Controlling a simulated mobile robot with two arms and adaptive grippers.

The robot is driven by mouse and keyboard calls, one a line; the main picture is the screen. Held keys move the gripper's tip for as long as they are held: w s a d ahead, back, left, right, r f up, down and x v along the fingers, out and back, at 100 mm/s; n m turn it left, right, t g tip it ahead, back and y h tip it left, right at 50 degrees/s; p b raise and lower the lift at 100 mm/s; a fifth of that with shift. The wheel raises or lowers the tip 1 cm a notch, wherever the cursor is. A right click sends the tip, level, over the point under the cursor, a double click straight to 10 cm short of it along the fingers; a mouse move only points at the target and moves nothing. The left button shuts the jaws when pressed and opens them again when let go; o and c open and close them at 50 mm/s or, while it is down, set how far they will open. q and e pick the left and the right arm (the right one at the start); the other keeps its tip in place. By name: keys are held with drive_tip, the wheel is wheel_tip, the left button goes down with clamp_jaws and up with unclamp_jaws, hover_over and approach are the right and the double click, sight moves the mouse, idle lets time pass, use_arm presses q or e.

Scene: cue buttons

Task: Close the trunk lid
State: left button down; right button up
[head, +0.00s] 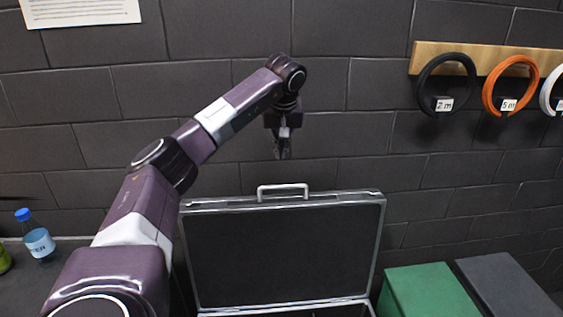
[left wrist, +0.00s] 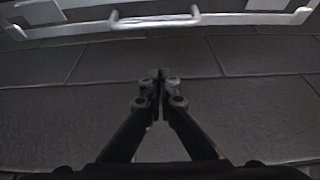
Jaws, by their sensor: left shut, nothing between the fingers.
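The trunk is a black case with silver edges. Its lid (head: 283,252) stands open and upright, with a silver handle (head: 283,188) on its top edge. Only a strip of the case's lower part (head: 290,309) shows at the bottom of the head view. My left gripper (head: 283,152) is shut and empty, above the lid's top edge and apart from it. My right gripper is not in view.
A dark brick wall (head: 340,90) stands behind. A bottle with a blue cap (head: 38,240) is at the left. A green box (head: 430,291) and a grey box (head: 508,285) are at the right. Coiled cables (head: 510,85) hang on a wooden rail.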

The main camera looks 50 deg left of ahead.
sight(281, 197)
use_arm(q)
drive_tip(key=p+x, duration=0.1)
drive_tip(key=x, duration=0.2)
drive_tip(key=p+x, duration=0.1)
drive_tip(key=x, duration=0.3)
drive_tip(key=shift+s+d+f, duration=0.1)
drive_tip(key=shift+s+f, duration=0.05)
drive_tip(key=shift+f, duration=0.75)
drive_tip(key=shift+s+d+p, duration=0.75)
drive_tip(key=shift+d, duration=0.15)
drive_tip(key=shift+s+d, duration=0.35)
drive_tip(key=shift+d, duration=0.05)
drive_tip(key=shift+f, duration=0.1)
drive_tip(key=shift+d, duration=0.1)
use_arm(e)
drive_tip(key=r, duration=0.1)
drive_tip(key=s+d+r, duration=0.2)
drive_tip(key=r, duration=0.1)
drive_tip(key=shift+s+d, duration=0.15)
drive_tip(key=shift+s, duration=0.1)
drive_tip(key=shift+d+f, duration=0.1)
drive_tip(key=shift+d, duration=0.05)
